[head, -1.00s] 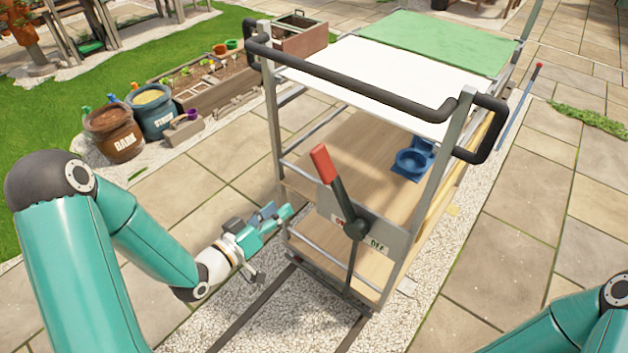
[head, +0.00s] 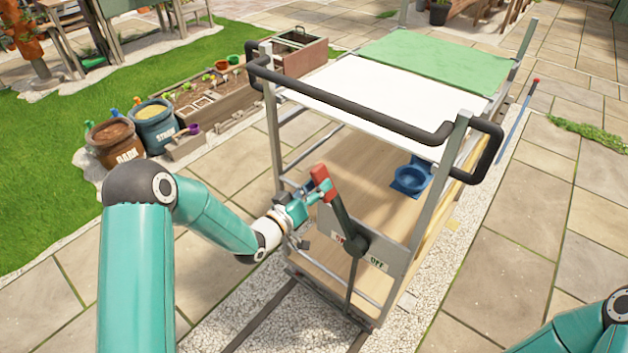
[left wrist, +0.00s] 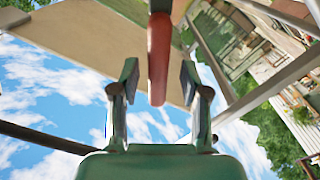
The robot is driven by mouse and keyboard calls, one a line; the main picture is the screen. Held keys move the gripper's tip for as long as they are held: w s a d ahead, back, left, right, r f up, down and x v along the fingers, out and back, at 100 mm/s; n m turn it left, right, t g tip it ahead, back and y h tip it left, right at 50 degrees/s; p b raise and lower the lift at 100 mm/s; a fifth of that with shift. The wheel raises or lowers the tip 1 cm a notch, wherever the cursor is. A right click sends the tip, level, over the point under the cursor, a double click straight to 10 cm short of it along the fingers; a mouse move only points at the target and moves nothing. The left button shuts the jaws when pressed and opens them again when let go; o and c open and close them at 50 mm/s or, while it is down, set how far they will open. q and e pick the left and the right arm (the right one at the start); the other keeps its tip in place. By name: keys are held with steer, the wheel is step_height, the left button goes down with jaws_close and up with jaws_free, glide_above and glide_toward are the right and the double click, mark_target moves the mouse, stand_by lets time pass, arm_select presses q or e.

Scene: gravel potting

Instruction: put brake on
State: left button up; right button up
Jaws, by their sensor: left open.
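The brake lever has a red grip (head: 321,179) on a dark shaft (head: 340,212) and leans up and to the left from its pivot. Its plate (head: 378,263) reads OFF on the right; a red label, partly hidden, is on the left. My left gripper (head: 318,191) is open at the red grip, coming from the left. In the left wrist view the red grip (left wrist: 159,58) lies between the two open fingers (left wrist: 158,84), with gaps visible on both sides. My right gripper is out of view; only part of that arm shows at the lower right.
The lever is on the end of a cart with a black push bar (head: 350,100), a white top (head: 390,92) and a green mat (head: 435,57). A blue fixture (head: 411,178) sits on its wooden shelf. Rails (head: 262,318) run beneath. Pots (head: 115,143) stand left.

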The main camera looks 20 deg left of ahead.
arm_select(q)
steer(key=shift+w+d, duration=0.25)
steer(key=shift+w, duration=0.45)
jaws_close()
